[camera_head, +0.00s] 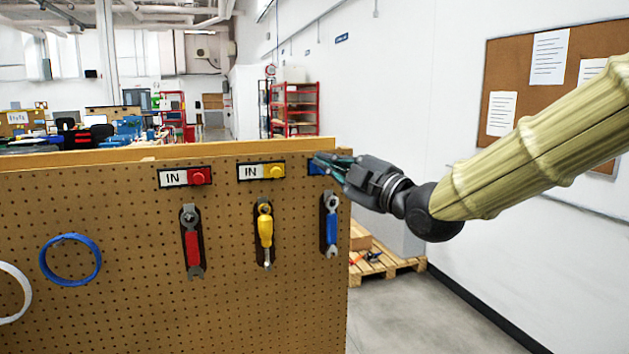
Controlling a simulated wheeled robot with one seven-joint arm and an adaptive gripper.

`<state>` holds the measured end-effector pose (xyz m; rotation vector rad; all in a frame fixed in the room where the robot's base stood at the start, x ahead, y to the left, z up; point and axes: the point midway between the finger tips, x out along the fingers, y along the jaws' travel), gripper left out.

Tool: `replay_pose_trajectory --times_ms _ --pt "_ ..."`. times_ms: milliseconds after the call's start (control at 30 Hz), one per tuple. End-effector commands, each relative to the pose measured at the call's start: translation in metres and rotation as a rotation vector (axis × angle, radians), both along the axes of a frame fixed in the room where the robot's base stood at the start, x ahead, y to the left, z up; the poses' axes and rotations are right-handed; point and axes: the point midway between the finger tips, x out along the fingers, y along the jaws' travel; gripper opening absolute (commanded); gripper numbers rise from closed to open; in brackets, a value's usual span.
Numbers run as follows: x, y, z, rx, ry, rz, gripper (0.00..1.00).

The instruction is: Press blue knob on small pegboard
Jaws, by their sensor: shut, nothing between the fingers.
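The small pegboard (110,215) stands upright in front of me and fills the lower left of the head view. Along its top are a label with a red knob (199,176) and a label with a yellow knob (275,171). At the top right corner a bit of blue (314,168) shows at the third label position; the blue knob itself is mostly hidden behind my gripper. My gripper (322,162) is shut and empty, its fingertips in front of that blue spot. I cannot tell whether they touch it.
A red wrench (191,240), a yellow-handled tool (265,232) and a blue wrench (331,228) hang below the labels. A blue ring (46,270) hangs at left. A pallet (385,264) lies beyond the board's right edge. Grey floor is clear at lower right.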

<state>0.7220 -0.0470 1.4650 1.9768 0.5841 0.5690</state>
Motion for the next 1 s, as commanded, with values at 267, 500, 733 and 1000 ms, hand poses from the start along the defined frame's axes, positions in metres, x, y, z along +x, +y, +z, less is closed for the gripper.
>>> replay_pose_trajectory --times_ms 267,500,733,1000 --pt "0.0 -0.001 -0.021 0.0 0.0 -0.001 0.0" --pt "0.0 0.0 -0.02 0.0 0.0 0.001 0.0" --pt "0.004 0.005 -0.019 0.0 0.0 0.002 0.0" --pt "0.029 0.025 -0.013 -0.001 0.0 0.004 0.0"
